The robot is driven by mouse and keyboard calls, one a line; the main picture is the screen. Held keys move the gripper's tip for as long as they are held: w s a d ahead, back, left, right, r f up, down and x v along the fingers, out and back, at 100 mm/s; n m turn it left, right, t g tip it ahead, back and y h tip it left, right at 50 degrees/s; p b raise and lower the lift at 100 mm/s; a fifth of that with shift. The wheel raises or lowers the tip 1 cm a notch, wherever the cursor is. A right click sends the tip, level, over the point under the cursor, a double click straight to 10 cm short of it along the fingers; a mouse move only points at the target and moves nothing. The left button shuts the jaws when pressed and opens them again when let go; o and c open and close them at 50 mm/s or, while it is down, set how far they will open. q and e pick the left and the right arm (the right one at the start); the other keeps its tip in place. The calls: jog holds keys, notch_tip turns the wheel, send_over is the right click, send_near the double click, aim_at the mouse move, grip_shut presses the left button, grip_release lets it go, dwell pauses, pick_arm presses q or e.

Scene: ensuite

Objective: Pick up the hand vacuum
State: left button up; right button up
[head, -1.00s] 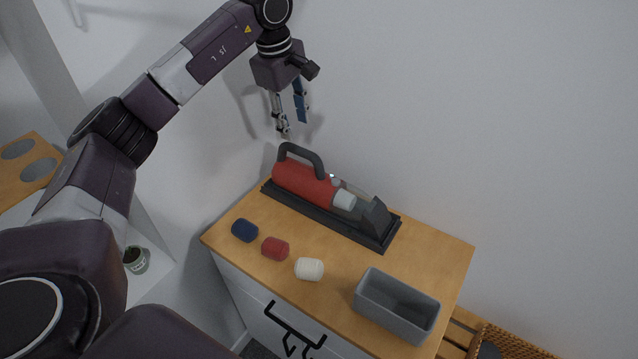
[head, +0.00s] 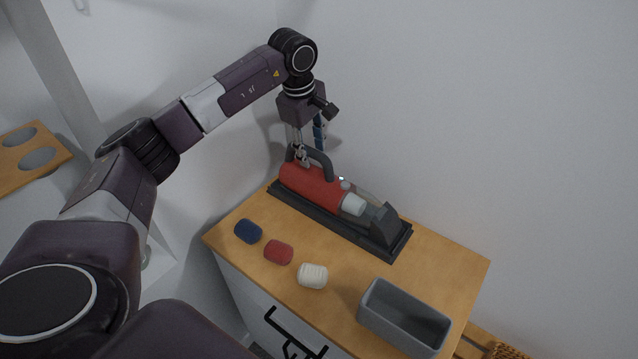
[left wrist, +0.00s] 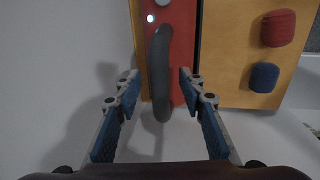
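The hand vacuum (head: 312,187) has a red body, a dark looped handle and a clear nozzle end. It lies in a long black tray (head: 336,226) on a wooden cabinet top. My left gripper (head: 312,158) is open and points down at the handle end of the vacuum. In the left wrist view my left gripper (left wrist: 158,88) has its fingers apart, with the dark handle (left wrist: 161,75) showing between them. I cannot tell whether the fingers reach down around it; no grip shows. My right gripper is not in view.
On the wooden top (head: 436,262) lie a blue (head: 248,231), a red (head: 278,252) and a white (head: 312,276) small rounded piece. An empty grey bin (head: 402,318) stands at the front right. The wall (head: 450,120) is close behind the vacuum.

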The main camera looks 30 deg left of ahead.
pick_arm(q)
jog(key=shift+w+f, duration=0.2)
jog(key=shift+f, duration=0.55)
grip_shut()
jog(key=shift+w+r, duration=0.1)
jog(key=shift+r, duration=0.05)
